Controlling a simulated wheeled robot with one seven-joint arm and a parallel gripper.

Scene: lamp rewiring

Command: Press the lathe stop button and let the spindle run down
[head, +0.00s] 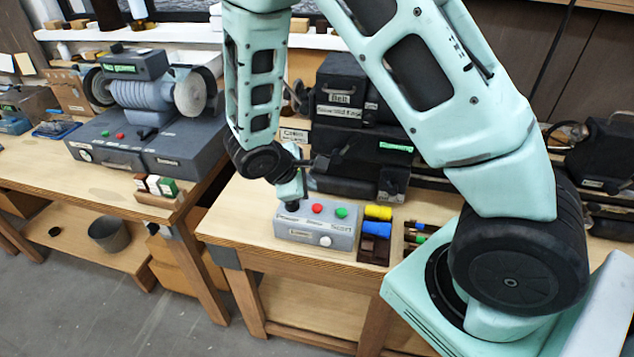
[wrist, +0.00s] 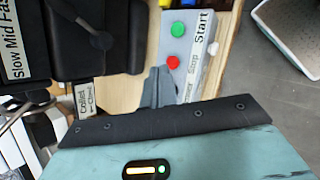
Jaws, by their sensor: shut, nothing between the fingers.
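A grey control box (head: 315,232) stands at the front of the middle bench, with a red button (head: 317,208), a green button (head: 341,212) and a white knob (head: 325,241). In the wrist view the red button (wrist: 173,62) sits by the word Stop and the green one (wrist: 178,29) by Start. My gripper (head: 291,199) is shut and empty, pointing down at the box's left end, left of the red button. Its fingers (wrist: 159,72) hide part of the box; contact is unclear. The black lathe (head: 350,130) stands behind; I cannot tell whether its spindle turns.
A yellow piece (head: 378,212) and a blue piece (head: 376,229) sit in a dark rack right of the box. A grinder (head: 145,96) stands on the left bench. A bucket (head: 110,233) is on its lower shelf. The floor in front is clear.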

